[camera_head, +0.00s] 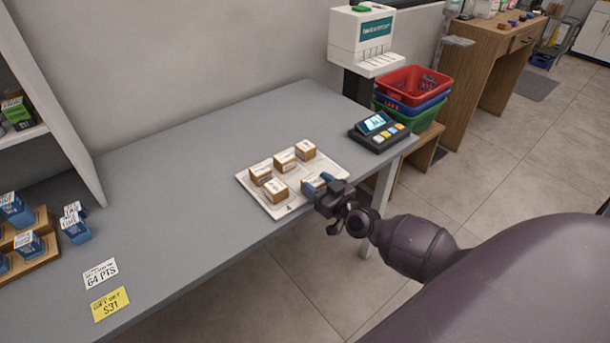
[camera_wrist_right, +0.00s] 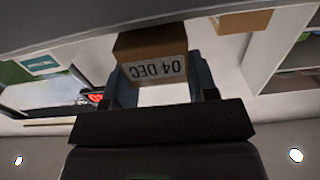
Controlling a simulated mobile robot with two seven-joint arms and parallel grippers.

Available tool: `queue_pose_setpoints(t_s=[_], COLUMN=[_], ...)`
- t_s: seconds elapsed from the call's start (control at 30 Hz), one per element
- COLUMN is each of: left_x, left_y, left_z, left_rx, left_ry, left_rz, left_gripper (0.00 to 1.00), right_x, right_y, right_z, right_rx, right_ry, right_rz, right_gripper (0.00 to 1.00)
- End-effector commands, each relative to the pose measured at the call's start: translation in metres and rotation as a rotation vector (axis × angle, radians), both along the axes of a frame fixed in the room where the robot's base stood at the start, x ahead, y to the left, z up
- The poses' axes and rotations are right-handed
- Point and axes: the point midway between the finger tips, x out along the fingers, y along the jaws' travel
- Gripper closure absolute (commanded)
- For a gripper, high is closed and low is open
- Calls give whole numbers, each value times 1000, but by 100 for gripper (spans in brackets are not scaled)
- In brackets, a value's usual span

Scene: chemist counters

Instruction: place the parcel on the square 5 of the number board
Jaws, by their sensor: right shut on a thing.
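The parcel (camera_wrist_right: 150,50) is a small brown box with a white label reading "04 DEC". My right gripper (camera_wrist_right: 158,88) is shut on it, one finger on each side. In the head view my right gripper (camera_head: 322,188) is at the front right part of the number board, and the parcel (camera_head: 312,184) shows partly behind the fingers. I cannot tell whether it touches the board. The white number board (camera_head: 296,202) lies on the grey counter and bears several other brown boxes (camera_head: 285,161). A "4" shows at its front edge; the other square numbers cannot be read. My left gripper is not in view.
A dark keypad terminal (camera_head: 379,132) stands at the counter's right end, near a white dispenser (camera_head: 361,42) and stacked baskets (camera_head: 412,90). Blue boxes (camera_head: 75,226) and price cards (camera_head: 101,273) are at the left. The grey counter (camera_head: 180,200) between is clear.

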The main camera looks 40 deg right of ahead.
Motion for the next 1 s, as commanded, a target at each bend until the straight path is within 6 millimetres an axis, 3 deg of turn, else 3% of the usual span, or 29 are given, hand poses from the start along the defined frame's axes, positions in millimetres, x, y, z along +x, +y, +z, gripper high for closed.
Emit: queue_pose_setpoints(t_s=[0.27,0.53,1.0], left_x=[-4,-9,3], left_y=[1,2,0], left_z=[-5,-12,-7], left_rx=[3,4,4], left_ry=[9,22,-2], left_rz=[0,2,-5], left_gripper=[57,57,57], right_x=[21,55,52], right_y=[2,4,4], right_z=[0,-1,-5], right_rx=[0,-2,0], right_ry=[-1,0,0], right_rz=[0,0,-1], right_gripper=[72,72,72])
